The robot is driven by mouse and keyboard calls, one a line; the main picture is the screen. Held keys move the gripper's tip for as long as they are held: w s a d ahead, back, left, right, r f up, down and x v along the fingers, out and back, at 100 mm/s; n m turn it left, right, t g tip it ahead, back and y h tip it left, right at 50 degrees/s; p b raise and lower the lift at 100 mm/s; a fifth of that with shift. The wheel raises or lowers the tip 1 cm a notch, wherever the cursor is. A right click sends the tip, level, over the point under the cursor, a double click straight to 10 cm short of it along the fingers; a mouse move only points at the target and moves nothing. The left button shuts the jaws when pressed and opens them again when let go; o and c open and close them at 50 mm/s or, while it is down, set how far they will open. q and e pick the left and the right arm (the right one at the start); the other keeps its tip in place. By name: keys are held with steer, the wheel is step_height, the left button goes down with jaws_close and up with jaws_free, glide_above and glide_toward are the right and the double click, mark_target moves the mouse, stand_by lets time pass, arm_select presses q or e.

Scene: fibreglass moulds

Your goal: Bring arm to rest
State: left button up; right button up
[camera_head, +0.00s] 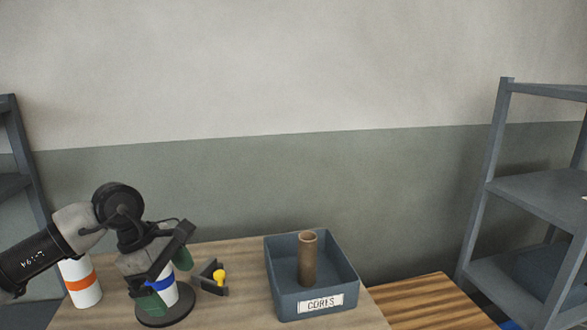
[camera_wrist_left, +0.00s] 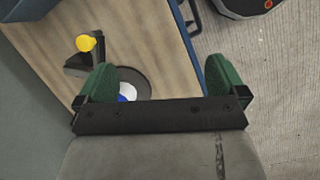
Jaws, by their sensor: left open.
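My left arm comes in from the left of the head view. My left gripper (camera_head: 168,281) is open, with its two green fingers apart; it also shows in the left wrist view (camera_wrist_left: 163,78). A white cylinder with a blue band (camera_head: 166,294) stands on a dark round base (camera_head: 172,316), close to the gripper and partly hidden by it. In the left wrist view the cylinder (camera_wrist_left: 127,91) shows beside the left-hand finger, not centred between the two. Nothing is held. My right gripper is not in view.
A white cylinder with an orange band (camera_head: 82,285) stands left. A dark bracket with a yellow knob (camera_head: 220,277) sits right of the gripper. A labelled blue-grey bin (camera_head: 343,276) holds an upright brown tube (camera_head: 307,260). Grey shelves (camera_head: 487,200) stand at right.

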arm_select(q)
steer(key=s+d+f+h, duration=0.25)
steer(key=d+h, duration=0.35)
steer(key=d, duration=0.6)
steer(key=s+d+r+n+t+h, duration=0.4)
steer(key=d+r+n+t+h, duration=0.3)
steer(key=n+h, duration=0.55)
steer(key=w+a+f+n+t+y, duration=0.1)
steer(key=a+f+n+t+y, duration=0.45)
steer(key=n+y, duration=0.6)
steer(key=w+a+f+n+t+y, duration=0.1)
steer(key=a+f+n+t+y, duration=0.45)
steer(key=n, duration=1.15)
steer(key=s+a+f+n+g+y, duration=0.45)
steer(key=s+f+n, duration=0.2)
steer(key=f, duration=0.25)
steer(key=s+a+f+n+g+y, duration=0.1)
steer(key=s+f+n+g, duration=0.2)
steer(key=s+f+g, duration=0.35)
steer(key=s+a+f+n+g, duration=0.1)
steer(key=s+f+n+g, duration=0.2)
steer(key=s, duration=0.7)
step_height(320, 180, down, 28)
steer(key=s+g, duration=0.2)
steer(key=s+a+f+g, duration=0.1)
steer(key=s+a+f, duration=0.2)
steer(key=s+f, duration=1.1)
steer(key=shift+s+f, duration=0.35)
steer(key=shift+s, duration=0.45)
